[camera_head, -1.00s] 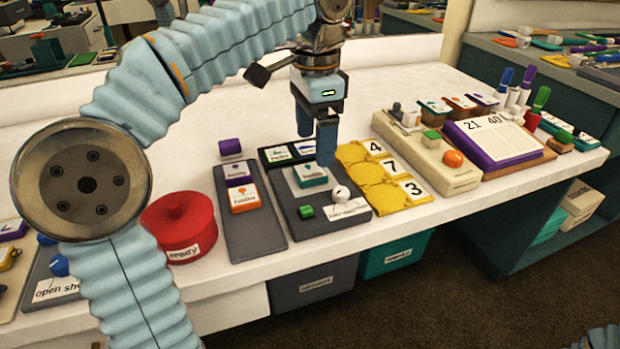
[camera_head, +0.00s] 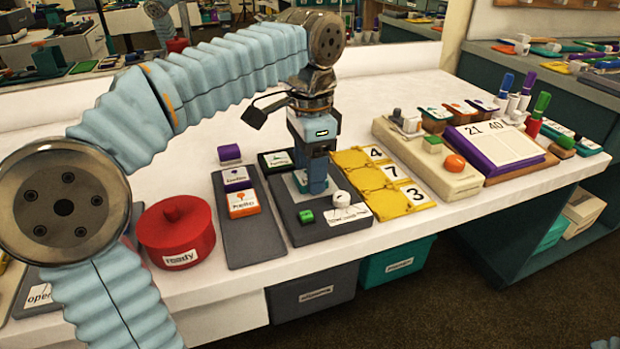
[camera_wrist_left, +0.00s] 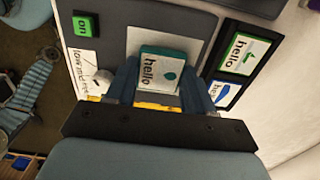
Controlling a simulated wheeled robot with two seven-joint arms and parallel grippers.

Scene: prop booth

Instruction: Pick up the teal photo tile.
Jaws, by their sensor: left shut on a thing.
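The teal photo tile (camera_wrist_left: 161,70) shows in the left wrist view, with a white face, the word "hello" and a leaf mark. My left gripper (camera_wrist_left: 160,80) is shut on it, one finger on each side. In the head view my left gripper (camera_head: 313,188) points down over the dark grey board (camera_head: 300,235), and its fingers mostly hide the tile. A white square (camera_wrist_left: 165,43) lies on the board behind the tile. I cannot tell whether the tile is clear of it. My right gripper is not in view.
On the board are a green button (camera_head: 306,216), a white knob (camera_head: 341,198) and a label. A dark rack with tiles (camera_head: 276,161) stands just behind. Yellow number trays (camera_head: 380,185) are close at right. A narrow tile board (camera_head: 247,235) and a red pot (camera_head: 176,235) stand left.

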